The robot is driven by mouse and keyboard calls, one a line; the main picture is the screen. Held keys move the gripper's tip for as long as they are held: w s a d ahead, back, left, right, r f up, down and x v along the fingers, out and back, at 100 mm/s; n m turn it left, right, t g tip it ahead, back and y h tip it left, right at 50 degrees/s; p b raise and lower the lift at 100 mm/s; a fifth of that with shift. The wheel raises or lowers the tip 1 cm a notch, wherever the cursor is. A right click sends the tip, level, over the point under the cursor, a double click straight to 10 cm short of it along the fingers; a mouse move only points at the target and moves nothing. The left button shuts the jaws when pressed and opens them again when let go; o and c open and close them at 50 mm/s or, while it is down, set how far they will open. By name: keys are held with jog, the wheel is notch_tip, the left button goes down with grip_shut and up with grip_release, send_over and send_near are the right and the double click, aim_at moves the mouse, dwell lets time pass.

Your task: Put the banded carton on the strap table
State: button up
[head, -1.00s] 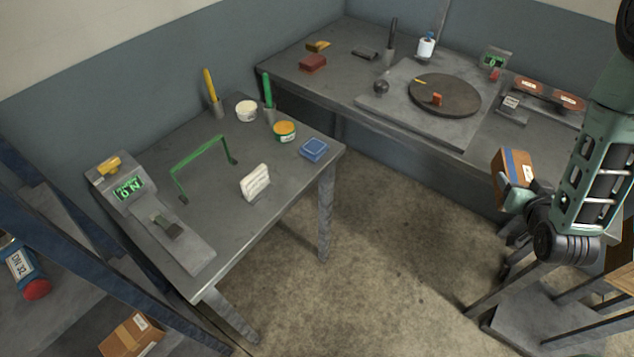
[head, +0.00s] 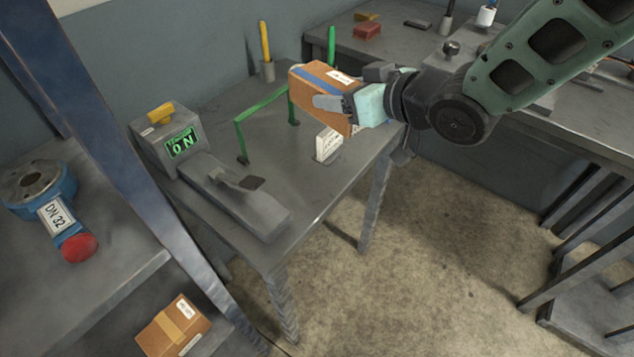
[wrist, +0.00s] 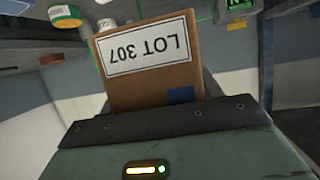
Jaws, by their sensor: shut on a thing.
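A brown carton with a blue band (head: 304,85) and white labels is held by my gripper (head: 347,88), which is shut on it. In the wrist view the carton (wrist: 150,86) shows a label reading LOT 307. Carton and gripper are in front of the back part of a grey table (head: 285,165), seemingly above its top; the exact height is unclear. The table bears a green hoop (head: 240,138), just left of the carton, and a white label stand (head: 327,145) below it. The carton hides part of the tabletop.
A grey device with an ON display (head: 183,144) fills the table's left side. A yellow marker (head: 265,42) stands at the back. A blue-framed shelf at left holds a blue valve (head: 40,190) and another carton (head: 172,325). Bare tabletop lies between hoop and front edge.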

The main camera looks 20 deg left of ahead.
jog(key=s+a+f+n+g+y+b, duration=0.1)
jog(key=s+a+f+n+g+b, duration=0.1)
jog(key=s+a+f+b, duration=0.35)
jog(key=f, duration=0.3)
jog(key=f+b, duration=0.1)
jog(key=f, duration=0.5)
jog(key=shift+w+d, duration=0.2)
jog(key=shift+d, duration=0.2)
jog(key=shift+f+b, duration=0.15)
jog(key=shift+b, duration=0.2)
jog(key=o, duration=1.1)
jog(key=shift+c, duration=0.2)
jog(key=shift+d+r, duration=0.15)
jog(key=shift+r, duration=0.05)
jog(key=v, duration=1.1)
jog(key=shift+s+d, duration=0.25)
